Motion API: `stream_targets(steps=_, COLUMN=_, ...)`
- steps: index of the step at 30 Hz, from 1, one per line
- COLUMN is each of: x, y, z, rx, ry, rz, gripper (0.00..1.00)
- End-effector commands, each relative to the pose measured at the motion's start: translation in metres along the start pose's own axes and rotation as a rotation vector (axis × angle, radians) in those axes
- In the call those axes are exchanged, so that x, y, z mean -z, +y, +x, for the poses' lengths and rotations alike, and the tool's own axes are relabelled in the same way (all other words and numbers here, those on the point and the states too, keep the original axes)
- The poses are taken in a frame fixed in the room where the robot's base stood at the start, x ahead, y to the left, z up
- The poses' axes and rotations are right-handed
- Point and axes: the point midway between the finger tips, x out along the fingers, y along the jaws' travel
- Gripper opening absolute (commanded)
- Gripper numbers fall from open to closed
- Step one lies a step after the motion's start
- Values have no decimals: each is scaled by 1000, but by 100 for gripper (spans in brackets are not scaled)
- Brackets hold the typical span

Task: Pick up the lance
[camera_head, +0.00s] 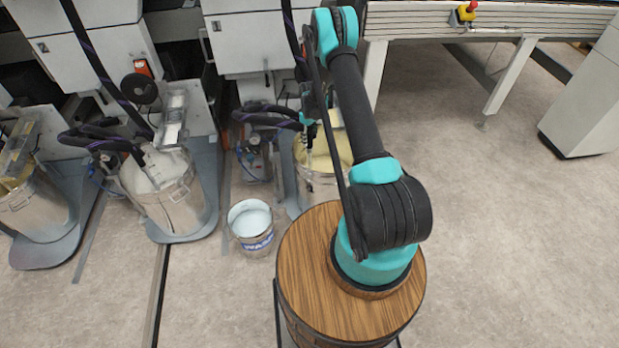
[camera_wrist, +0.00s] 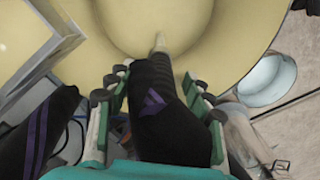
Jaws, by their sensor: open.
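The lance (camera_wrist: 158,108) shows in the wrist view as a thick black sleeve with a purple mark and a narrow pale tip pointing into a container of yellow coating (camera_wrist: 150,25). My gripper (camera_wrist: 153,82) is open, with one finger on each side of the lance. I cannot tell whether the fingers touch it. In the head view my gripper (camera_head: 308,122) is at the container's left side, and my arm partly hides both.
A small bucket of pale liquid (camera_head: 250,222) stands to the left of the wooden barrel (camera_head: 300,265) that bears my arm. A metal container of white liquid (camera_head: 172,208) stands further left. Black hoses (camera_head: 265,115) run close to my gripper.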

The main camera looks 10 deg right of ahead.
Motion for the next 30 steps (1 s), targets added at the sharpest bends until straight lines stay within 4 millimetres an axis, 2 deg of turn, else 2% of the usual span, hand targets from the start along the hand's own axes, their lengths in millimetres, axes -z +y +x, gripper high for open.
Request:
stream_targets(steps=2, x=0, y=0, z=0, rx=0, ry=0, rz=0, gripper=49)
stream_targets(steps=14, x=0, y=0, z=0, rx=0, ry=0, rz=0, gripper=0)
stream_targets(steps=30, x=0, y=0, z=-3, rx=0, ry=0, rz=0, gripper=0)
